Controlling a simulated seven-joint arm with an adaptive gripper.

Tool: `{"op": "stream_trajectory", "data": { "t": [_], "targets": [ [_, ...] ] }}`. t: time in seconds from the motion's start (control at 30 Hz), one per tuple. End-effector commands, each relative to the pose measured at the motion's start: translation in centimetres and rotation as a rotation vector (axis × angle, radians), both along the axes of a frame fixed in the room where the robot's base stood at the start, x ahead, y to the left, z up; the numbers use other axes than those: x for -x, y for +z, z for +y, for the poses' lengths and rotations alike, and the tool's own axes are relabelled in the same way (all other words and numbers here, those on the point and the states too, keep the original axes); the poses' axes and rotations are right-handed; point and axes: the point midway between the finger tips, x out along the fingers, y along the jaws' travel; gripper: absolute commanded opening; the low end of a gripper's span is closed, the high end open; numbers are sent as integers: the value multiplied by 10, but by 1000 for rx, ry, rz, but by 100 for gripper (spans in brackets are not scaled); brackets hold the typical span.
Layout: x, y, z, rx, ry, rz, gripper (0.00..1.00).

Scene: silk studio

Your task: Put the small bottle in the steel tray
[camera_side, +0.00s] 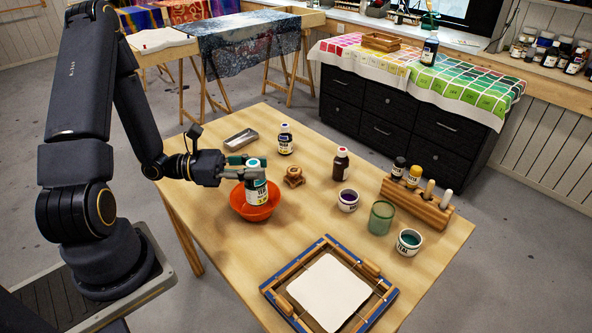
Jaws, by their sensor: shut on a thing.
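My gripper (259,173) is shut on a small bottle (256,195) with a white label and a blue-teal top. The bottle is upright, with its lower end over or inside an orange bowl (241,204); I cannot tell whether it touches the bowl. The steel tray (240,139) is a shallow rectangular metal dish on the wooden table, behind and slightly left of the bowl. It looks empty. The gripper and bottle are in front of the tray.
A similar white-labelled bottle (285,139) stands right of the tray. A carved wooden piece (293,177) is beside the bowl. A brown bottle (340,164), paint jars (348,200), a green glass (381,217), a wooden rack (416,206) and a framed screen (328,291) stand further right and in front.

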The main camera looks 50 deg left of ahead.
Motion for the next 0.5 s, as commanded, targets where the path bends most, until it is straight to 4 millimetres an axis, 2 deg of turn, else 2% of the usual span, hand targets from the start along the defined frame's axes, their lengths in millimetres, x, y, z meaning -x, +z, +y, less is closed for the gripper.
{"op": "stream_trajectory", "data": {
  "t": [0.07, 0.17, 0.3, 0.5],
  "targets": [
    [-10, -3, 18, -1, 57, -2, 0],
    [-31, -9, 55, -3, 168, -3, 0],
    [-61, -9, 128, -6, 366, -6, 0],
    [-82, 9, 226, -4, 606, -6, 0]
  ]
}}
